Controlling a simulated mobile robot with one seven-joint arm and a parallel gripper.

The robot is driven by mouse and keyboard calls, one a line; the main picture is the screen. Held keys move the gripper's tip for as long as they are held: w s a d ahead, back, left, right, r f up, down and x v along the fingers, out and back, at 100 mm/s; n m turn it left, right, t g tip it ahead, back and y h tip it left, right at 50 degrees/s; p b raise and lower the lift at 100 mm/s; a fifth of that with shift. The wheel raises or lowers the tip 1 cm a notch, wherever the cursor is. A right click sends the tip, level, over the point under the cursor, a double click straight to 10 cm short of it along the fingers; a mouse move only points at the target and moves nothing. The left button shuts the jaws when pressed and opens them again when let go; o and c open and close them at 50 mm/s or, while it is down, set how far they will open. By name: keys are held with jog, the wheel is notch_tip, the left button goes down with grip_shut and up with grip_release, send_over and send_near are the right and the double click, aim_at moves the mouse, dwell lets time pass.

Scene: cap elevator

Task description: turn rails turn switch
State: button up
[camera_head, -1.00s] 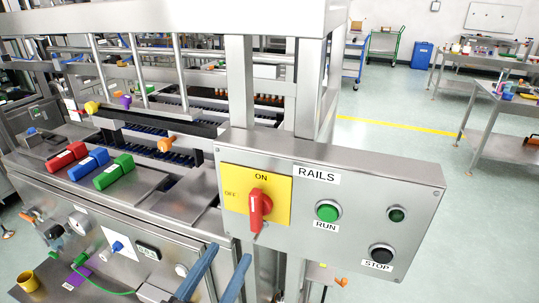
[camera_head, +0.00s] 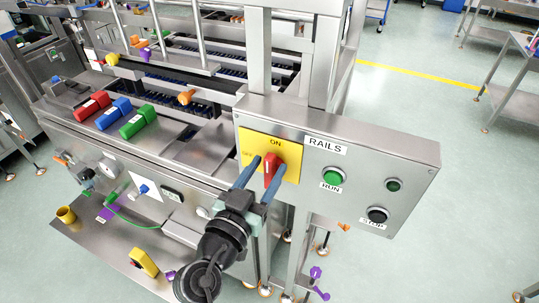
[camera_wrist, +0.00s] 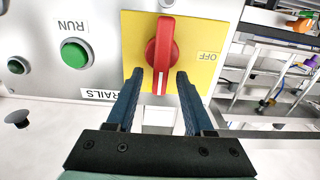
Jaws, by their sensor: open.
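The red rails switch (camera_head: 270,170) sits on a yellow plate (camera_head: 286,150) marked ON and OFF, at the left of the grey panel labelled RAILS. In the wrist view the red switch (camera_wrist: 161,52) appears upside down, its handle in line with the ON-side axis. My gripper (camera_head: 264,176) is in front of the plate with its two blue fingers apart, one on each side of the handle. In the wrist view my gripper (camera_wrist: 161,78) has its fingertips beside the handle's lower end, with small gaps visible. Nothing is held.
On the same panel are a green RUN button (camera_head: 333,177), a dark green button (camera_head: 393,185) and a black STOP button (camera_head: 377,215). Red, blue and green blocks (camera_head: 138,121) lie on the machine top to the left. Open floor (camera_head: 480,230) lies right.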

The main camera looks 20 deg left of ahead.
jog(key=shift+w, duration=0.95)
grip_shut()
jog(key=shift+f, duration=0.15)
